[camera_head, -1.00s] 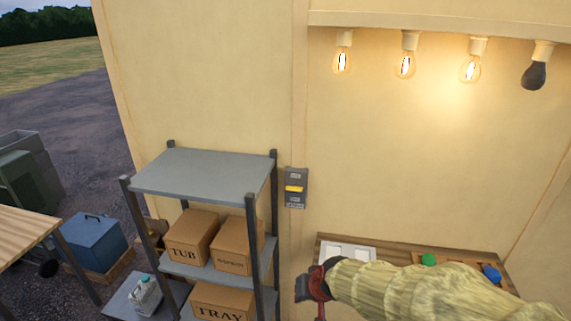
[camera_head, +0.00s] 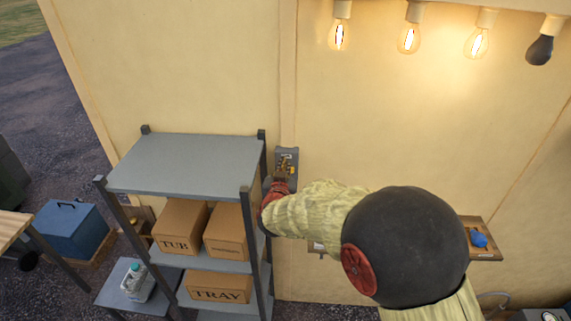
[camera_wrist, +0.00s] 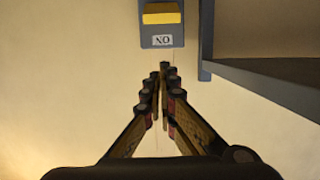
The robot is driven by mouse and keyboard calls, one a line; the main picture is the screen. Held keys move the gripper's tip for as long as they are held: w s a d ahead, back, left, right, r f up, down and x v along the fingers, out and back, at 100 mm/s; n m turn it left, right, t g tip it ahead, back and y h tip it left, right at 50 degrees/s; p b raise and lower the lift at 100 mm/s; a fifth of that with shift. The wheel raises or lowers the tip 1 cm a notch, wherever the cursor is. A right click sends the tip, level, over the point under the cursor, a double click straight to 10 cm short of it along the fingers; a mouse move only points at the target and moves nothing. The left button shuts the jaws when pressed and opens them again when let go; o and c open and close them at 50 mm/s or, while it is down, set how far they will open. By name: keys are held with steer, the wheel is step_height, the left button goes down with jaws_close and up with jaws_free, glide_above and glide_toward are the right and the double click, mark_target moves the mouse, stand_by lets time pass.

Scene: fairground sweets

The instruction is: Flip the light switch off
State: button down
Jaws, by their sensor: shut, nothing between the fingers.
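The light switch (camera_head: 287,154) is a grey box with a yellow lever on the wall, right of the shelf rack. In the head view my gripper (camera_head: 284,172) is in front of it and hides part of it. In the wrist view the switch (camera_wrist: 148,32) is at the top, with the yellow lever (camera_wrist: 162,14) and an upside-down "ON" label (camera_wrist: 162,41). My gripper (camera_wrist: 164,70) is shut and empty, its tips just short of the label end of the box. Contact is not visible. Three bulbs (camera_head: 409,39) are lit; a fourth (camera_head: 540,49) is dark.
The grey shelf rack (camera_head: 188,163) with cardboard boxes (camera_head: 180,227) stands close left of the switch; its edge (camera_wrist: 260,85) shows in the wrist view. A wooden wall ledge (camera_head: 489,256) is partly hidden by my arm. The wall above the switch is clear.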

steer(key=p+x, duration=0.2)
steer(key=x, duration=0.7)
steer(key=shift+w, duration=0.25)
steer(key=f, duration=0.1)
steer(key=s+f+p, duration=0.1)
steer(key=shift+f, duration=0.35)
steer(key=shift+s+f+p, duration=0.25)
steer(key=shift+f+p, duration=0.05)
steer(key=shift+f, duration=0.2)
steer(key=shift+s, duration=0.1)
steer(key=shift+f+b, duration=0.2)
steer(key=shift+b, duration=0.25)
steer(key=shift+f+b, duration=0.1)
steer(key=shift+b, duration=0.3)
steer(key=shift+s, duration=0.15)
